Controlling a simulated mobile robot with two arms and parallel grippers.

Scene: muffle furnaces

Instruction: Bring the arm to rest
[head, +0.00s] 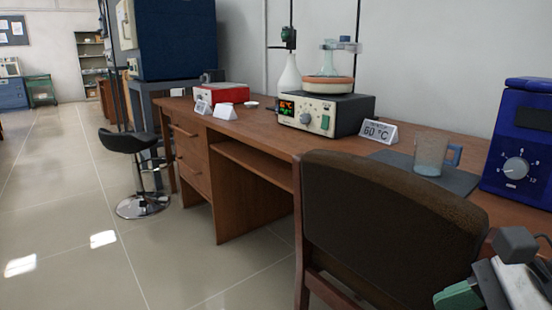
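Part of my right arm with its gripper (462,296) shows at the lower right corner of the head view, cut off by the frame edge. It has grey and white parts and a green piece at its left end. It is in front of the desk, to the right of the brown chair back (385,225). Whether its fingers are open or shut cannot be made out. My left arm and gripper are not in view.
The wooden desk (260,130) carries a hotplate (325,113) with glassware, a "60 °C" card (379,131), a glass mug (431,153) on a dark mat, and a blue device (518,150). A black stool (127,141) stands left. The floor (60,200) at left is clear.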

